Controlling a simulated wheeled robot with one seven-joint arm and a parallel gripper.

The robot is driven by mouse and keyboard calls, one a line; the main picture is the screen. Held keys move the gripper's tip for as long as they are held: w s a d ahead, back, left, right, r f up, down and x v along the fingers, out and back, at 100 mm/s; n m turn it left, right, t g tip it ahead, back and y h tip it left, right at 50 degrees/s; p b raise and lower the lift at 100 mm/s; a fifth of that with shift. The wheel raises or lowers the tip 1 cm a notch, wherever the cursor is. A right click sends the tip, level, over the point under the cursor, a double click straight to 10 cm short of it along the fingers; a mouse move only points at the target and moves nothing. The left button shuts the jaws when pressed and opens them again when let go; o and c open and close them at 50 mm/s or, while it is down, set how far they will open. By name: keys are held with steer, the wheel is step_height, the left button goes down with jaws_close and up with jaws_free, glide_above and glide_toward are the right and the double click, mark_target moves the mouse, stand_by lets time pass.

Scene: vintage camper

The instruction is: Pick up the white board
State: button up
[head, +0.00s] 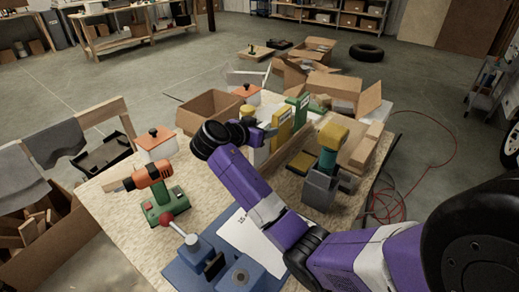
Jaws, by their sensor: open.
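A flat white board or sheet (240,233) with dark printed marks lies near the front of the table, by a blue base. My purple arm crosses over it and hides its right part. My gripper (266,131) is beyond the board, over the middle of the table. It is small in the head view and partly hidden by my wrist. It is open, and I see nothing held in it. It is close to a yellow upright piece (283,127), and I cannot tell if they touch.
The table (125,208) is crowded. A blue vise-like tool (200,262) with a red knob is in front. A green and yellow tool (329,150) stands at right. Open cardboard boxes (208,112) are at the back.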

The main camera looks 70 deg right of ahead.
jaws_close()
stand_by(1.3)
